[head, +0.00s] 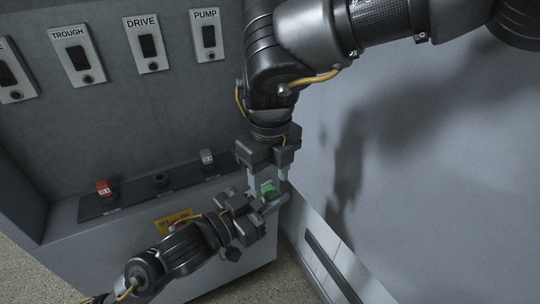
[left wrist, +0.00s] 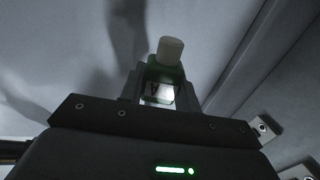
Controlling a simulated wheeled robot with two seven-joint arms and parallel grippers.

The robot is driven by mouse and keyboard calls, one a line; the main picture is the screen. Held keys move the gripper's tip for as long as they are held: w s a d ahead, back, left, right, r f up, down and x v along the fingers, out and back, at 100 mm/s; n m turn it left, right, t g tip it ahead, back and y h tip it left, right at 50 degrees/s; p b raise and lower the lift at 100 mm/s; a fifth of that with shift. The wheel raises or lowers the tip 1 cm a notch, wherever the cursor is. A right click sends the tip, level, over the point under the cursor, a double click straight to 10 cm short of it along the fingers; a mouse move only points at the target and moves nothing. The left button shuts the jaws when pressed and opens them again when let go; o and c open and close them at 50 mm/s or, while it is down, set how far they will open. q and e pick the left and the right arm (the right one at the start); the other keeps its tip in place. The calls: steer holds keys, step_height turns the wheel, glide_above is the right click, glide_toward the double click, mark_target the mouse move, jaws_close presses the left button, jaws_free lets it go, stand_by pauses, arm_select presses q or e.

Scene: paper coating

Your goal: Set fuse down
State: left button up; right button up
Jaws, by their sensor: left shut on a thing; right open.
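A green fuse (head: 269,189) is held in my left gripper (head: 268,199), near the right front corner of the cabinet ledge. In the left wrist view the fuse (left wrist: 166,73) shows a pale round cap and a light label with a dark letter, between the two fingers (left wrist: 160,92). My right gripper (head: 267,178) reaches down from above. It is open, with its fingers on either side of the fuse in the picture. I cannot tell whether they touch it. The fuse's lower part is hidden by the left fingers.
A dark strip (head: 130,196) on the ledge carries a red-topped piece (head: 103,188), a dark round position (head: 160,180) and a grey-topped piece (head: 207,157). A yellow label (head: 174,219) is on the ledge front. Switch plates line the panel above. A plain wall stands at right.

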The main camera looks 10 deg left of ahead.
mark_target(269, 192)
steer(key=shift+f, duration=1.1)
steer(key=c, duration=1.1)
arm_select(q)
steer(key=o, duration=1.1)
steer(key=shift+c, duration=0.2)
